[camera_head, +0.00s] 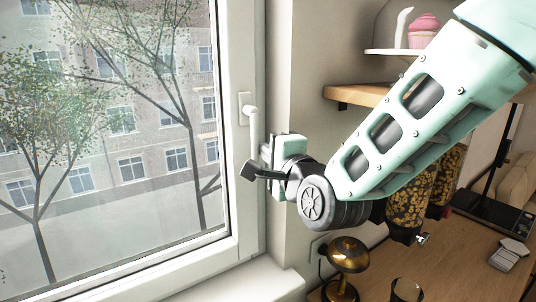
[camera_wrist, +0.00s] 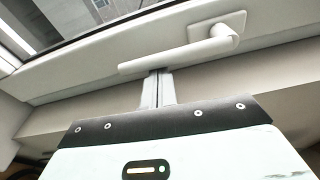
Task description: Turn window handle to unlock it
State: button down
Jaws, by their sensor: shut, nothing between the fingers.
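The white window handle (camera_head: 256,128) is on the right side of the window frame in the head view. Its base plate is near the top and its lever hangs down. In the wrist view the handle (camera_wrist: 185,53) runs from its base at upper right to its free end at left. My gripper (camera_head: 266,154) is beside the lower part of the lever. In the wrist view the gripper (camera_wrist: 160,73) is shut and empty, with its tips right at the lever's edge near the free end. I cannot tell whether they touch it. The lever's lower end is partly hidden in the head view.
The closed window (camera_head: 120,130) fills the left, with a sill (camera_head: 225,285) below. A wooden shelf (camera_head: 352,94) and jars (camera_head: 410,200) are behind my arm. A brass-coloured object (camera_head: 348,255) and a glass (camera_head: 406,290) stand on the wooden counter (camera_head: 455,255) at lower right.

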jog(key=shift+a, duration=0.15)
jog(key=m+b, duration=0.1)
jog(key=b, duration=0.1)
jog(key=s+a+m+b, duration=0.1)
jog(key=m+b, duration=0.1)
jog(key=b, duration=0.1)
jog(key=shift+s+a+f+g+b, duration=0.2)
jog(key=shift+a+f+g+b, duration=0.1)
jog(key=shift+a+f+b, duration=0.1)
jog(key=s+a+r+m+g+y+b, duration=0.1)
jog(key=a+r+m+b, duration=0.4)
jog(key=m+b, duration=0.6)
jog(key=shift+s+a+r+m+g+b, duration=0.3)
jog(key=shift+s+r+m+g, duration=0.2)
jog(key=shift+s+r+m, duration=0.7)
jog(key=shift+s+f, duration=0.2)
jog(key=shift+d, duration=0.1)
